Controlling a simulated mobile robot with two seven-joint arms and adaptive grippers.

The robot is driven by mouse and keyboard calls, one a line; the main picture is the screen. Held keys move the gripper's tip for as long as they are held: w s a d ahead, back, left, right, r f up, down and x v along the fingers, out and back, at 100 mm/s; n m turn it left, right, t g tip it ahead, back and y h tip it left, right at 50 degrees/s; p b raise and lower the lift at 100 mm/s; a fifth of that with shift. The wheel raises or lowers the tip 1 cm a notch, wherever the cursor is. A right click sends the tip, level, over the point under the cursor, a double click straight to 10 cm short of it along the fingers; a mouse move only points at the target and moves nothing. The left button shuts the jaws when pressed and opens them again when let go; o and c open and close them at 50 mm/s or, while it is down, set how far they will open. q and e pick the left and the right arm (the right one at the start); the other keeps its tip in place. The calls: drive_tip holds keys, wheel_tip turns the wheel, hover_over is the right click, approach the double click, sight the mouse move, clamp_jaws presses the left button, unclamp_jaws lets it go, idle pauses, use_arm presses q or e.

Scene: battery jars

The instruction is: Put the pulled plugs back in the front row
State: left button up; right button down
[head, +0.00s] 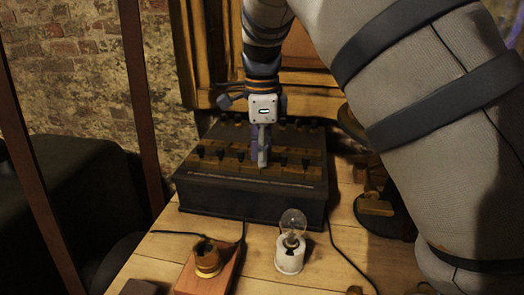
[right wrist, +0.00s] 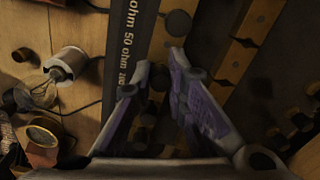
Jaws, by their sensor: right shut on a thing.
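The dark resistance box (head: 250,205) stands on the wooden table, with brass strips and rows of dark plugs on top. Front-row plugs show left of my right gripper (head: 262,163), such as one plug (head: 221,154), and right of it, such as another (head: 305,163). My right gripper points down at the front row and is shut on a small dark thing, likely a plug, mostly hidden by the fingers. In the right wrist view the fingers (right wrist: 156,78) are over the box beside its "50 ohm" label strip (right wrist: 130,40). I cannot tell whether the held thing is seated. My left gripper is out of view.
A bulb (head: 293,222) in a white holder (head: 289,255) stands before the box. A brass fitting on a wooden block (head: 208,262) is at front left. Wires run over the table. A dark round-based instrument (head: 385,215) stands at right, near my arm.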

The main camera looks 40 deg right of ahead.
drive_tip(key=shift+f, duration=0.15)
drive_tip(key=c, duration=1.5)
unclamp_jaws()
wheel_tip(320, 180, up, 12)
drive_tip(key=shift+f, duration=0.1)
